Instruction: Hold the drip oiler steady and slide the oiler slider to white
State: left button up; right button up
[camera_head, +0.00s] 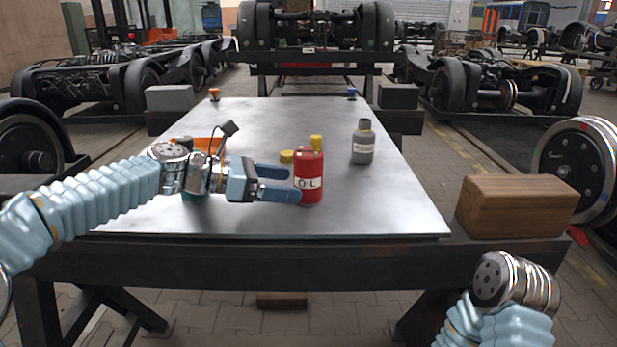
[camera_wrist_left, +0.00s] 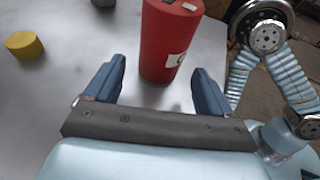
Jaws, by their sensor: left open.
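A red can labelled OIL (camera_head: 308,180), which I take for the drip oiler, stands upright on the metal-topped table. It also shows in the left wrist view (camera_wrist_left: 165,45), with small pale patches near its upper part; I cannot tell which is the slider or where it is set. My left gripper (camera_head: 290,183) is open, its two blue fingers pointing at the can from the left. In the left wrist view the can appears between and just beyond the fingertips (camera_wrist_left: 160,72); contact is not clear. My right arm shows at the lower right, but its gripper is out of view.
The table top (camera_head: 390,210) is clear to the front right. A grey bottle (camera_head: 363,143) stands behind and right of the can. Yellow items (camera_head: 316,141) are behind it. An orange tray (camera_head: 205,146) and a green item (camera_head: 193,196) are partly hidden by my left arm. A wooden block (camera_head: 515,206) sits right.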

aim_at(303, 186)
pick_arm(q)
jog(key=p+x, duration=0.1)
jog(key=x, duration=0.2)
jog(key=shift+d, duration=0.35)
jog(key=shift+w+d+f, duration=0.2)
jog(key=shift+d+f, duration=0.05)
jog(key=shift+d, duration=0.2)
pick_arm(e)
jog(key=shift+s+a+r, duration=0.15)
jog(key=shift+a+r, duration=0.1)
jog(key=shift+r, duration=0.45)
pick_arm(q)
jog(key=shift+c, duration=0.4)
jog(key=c, duration=0.6)
